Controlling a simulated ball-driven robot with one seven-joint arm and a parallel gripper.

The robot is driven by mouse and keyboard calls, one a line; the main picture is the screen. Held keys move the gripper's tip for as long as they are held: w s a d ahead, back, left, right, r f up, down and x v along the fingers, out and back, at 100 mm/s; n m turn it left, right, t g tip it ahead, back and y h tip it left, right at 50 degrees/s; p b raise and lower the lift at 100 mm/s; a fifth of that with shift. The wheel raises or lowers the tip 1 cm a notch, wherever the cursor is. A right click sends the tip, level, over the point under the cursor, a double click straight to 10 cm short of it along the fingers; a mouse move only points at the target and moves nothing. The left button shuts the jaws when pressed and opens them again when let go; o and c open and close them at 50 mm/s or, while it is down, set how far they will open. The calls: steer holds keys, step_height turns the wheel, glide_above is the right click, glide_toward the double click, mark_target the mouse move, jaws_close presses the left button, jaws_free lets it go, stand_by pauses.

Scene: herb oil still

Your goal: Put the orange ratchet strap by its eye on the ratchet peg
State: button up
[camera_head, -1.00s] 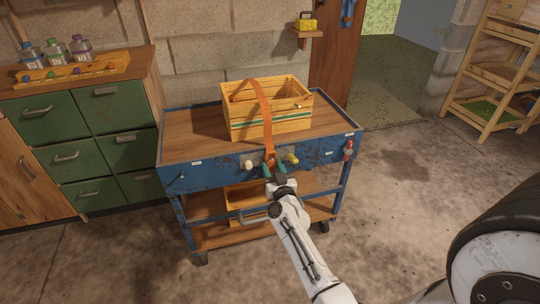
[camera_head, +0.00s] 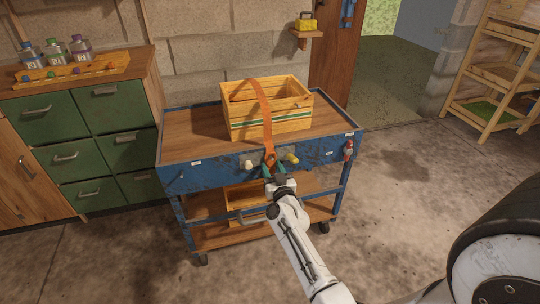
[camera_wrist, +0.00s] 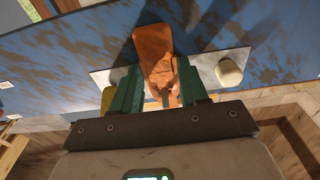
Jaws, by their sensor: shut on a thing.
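The orange ratchet strap (camera_head: 266,112) runs over the wooden crate and hangs down the front of the blue cart. My gripper (camera_head: 270,168) is shut on its lower end, close to the cart's front panel. In the wrist view, the strap (camera_wrist: 154,48) lies between the green fingers (camera_wrist: 163,88) in front of a pale plate (camera_wrist: 204,74). A white peg (camera_head: 249,164) and a yellow peg (camera_head: 291,158) stick out on either side of the strap. The strap and fingers hide the panel between them, so I cannot tell whether the eye is around a peg.
The wooden crate (camera_head: 292,124) stands on the blue cart (camera_head: 205,180). Green drawers (camera_head: 122,145) stand at the left, and a wooden shelf rack (camera_head: 492,100) at the right. The floor right of the cart is clear.

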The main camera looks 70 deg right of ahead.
steer(key=o, duration=1.1)
steer(key=p+v, duration=0.2)
steer(key=v, duration=0.8)
steer(key=shift+s+a, duration=0.3)
